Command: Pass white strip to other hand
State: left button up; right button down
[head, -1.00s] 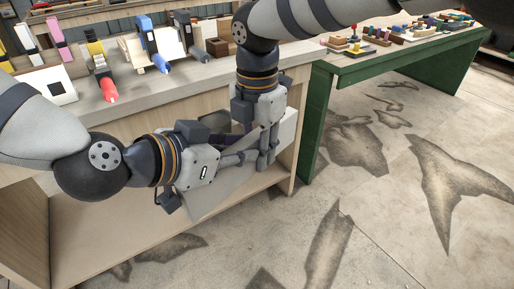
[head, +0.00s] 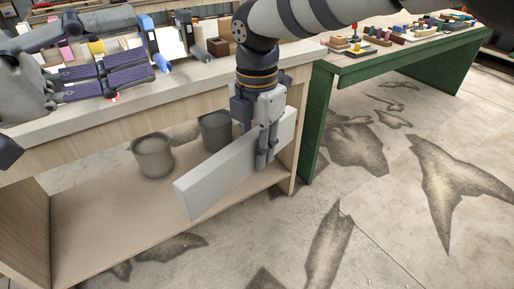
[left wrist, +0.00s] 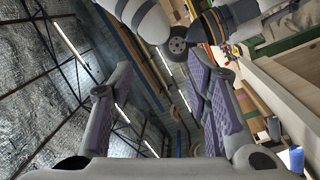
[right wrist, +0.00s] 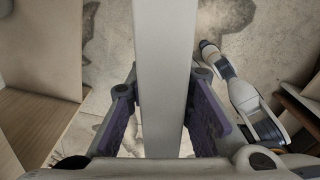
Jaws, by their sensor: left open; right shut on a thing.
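The white strip (head: 225,175) is a long flat pale board. It slants in front of the lower shelf of the wooden bench in the head view. My right gripper (head: 266,155) points down and is shut on it near its right end. In the right wrist view the strip (right wrist: 165,50) runs between the two purple-padded fingers and out past them. My left gripper (head: 142,45) is open and empty at the upper left, over the bench top and well apart from the strip. The left wrist view shows its spread fingers (left wrist: 155,75) with nothing between them.
Two grey pots (head: 153,157) stand on the lower shelf (head: 110,215) behind the strip. Tools and blocks crowd the bench top. A green table (head: 385,60) with small coloured pieces stands at right. The floor in front is clear.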

pick_arm(q)
jog(key=s+a+n+h, duration=0.3)
jog(key=s+a, duration=0.4)
jog(key=a, duration=0.1)
jog(key=w+d+f+n+g+y, duration=0.1)
jog(key=w+d+f+n+y, duration=0.2)
jog(key=w+f+n, duration=0.35)
jog(key=w+d+f+n+g+y, duration=0.1)
jog(key=w+d+f+n+y, duration=0.25)
jog(key=f, duration=0.65)
notch_tip(320, 180, down, 17)
jog(key=s+d+n+g+y, duration=0.2)
jog(key=s+g+y, duration=0.1)
jog(key=g+y, duration=0.1)
jog(key=s+a+f+m+g+y, duration=0.2)
jog(key=s+a+f+m+y, duration=0.2)
jog(key=s+f+m, duration=0.3)
jog(key=s+a+f+m+g+y, duration=0.2)
jog(key=s+a+f+m+y, duration=0.2)
jog(key=s, duration=1.2)
notch_tip(320, 180, down, 6)
jog(key=m+y, duration=0.1)
jog(key=m, duration=0.2)
jog(key=shift+s+a+r, duration=0.2)
jog(key=shift+s+a, duration=0.1)
